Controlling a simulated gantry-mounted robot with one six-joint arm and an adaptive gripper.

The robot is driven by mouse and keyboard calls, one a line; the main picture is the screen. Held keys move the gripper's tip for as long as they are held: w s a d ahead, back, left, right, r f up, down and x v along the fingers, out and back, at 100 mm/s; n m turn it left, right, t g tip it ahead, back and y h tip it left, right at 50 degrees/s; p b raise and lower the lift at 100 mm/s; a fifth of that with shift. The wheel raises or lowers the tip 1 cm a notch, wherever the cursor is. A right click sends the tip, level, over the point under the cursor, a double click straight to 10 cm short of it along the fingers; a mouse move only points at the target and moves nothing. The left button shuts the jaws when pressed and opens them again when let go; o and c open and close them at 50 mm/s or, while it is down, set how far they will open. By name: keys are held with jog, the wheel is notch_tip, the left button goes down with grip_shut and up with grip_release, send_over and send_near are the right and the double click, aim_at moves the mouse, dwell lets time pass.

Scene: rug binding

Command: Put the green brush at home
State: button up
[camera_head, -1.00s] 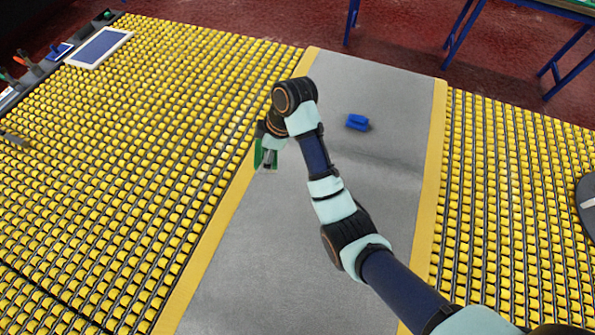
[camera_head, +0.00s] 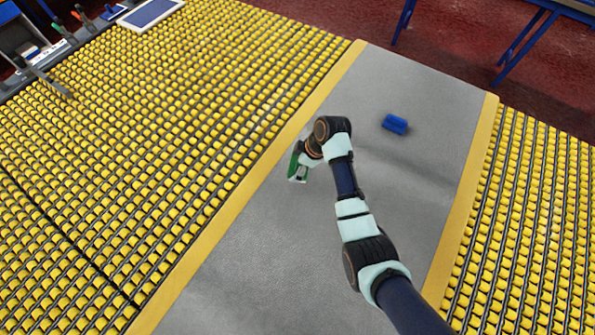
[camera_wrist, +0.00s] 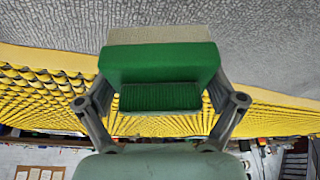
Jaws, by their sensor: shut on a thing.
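The green brush (camera_wrist: 160,62) fills the upper middle of the wrist view, with a ribbed green face and a pale beige strip along its far side. My gripper (camera_wrist: 160,105) is shut on it, one finger on each side. In the head view the green brush (camera_head: 294,160) is small and partly hidden at the end of my arm. My gripper (camera_head: 302,165) holds it over the left part of the grey rug, near the yellow edge. How high it is above the rug I cannot tell.
A blue block-like object (camera_head: 395,124) lies on the grey rug (camera_head: 420,80), right of my gripper. Yellow roller tables (camera_head: 170,120) flank the rug. A white-framed blue panel (camera_head: 150,12) and a rack of tools (camera_head: 45,50) stand at the upper left. Blue table legs (camera_head: 520,45) stand at the back right.

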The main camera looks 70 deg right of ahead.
jog(key=shift+f+b, duration=0.5)
jog(key=shift+f, duration=1.55)
jog(key=shift+f, duration=0.15)
jog(key=o, duration=1.1)
jog(key=shift+r, duration=0.25)
jog(key=a+p+v, duration=0.1)
jog(key=p+v, duration=0.2)
jog(key=v, duration=0.8)
jog(key=shift+s+d+r, duration=0.2)
jog(key=shift+d+r, duration=0.1)
jog(key=shift+d, duration=0.2)
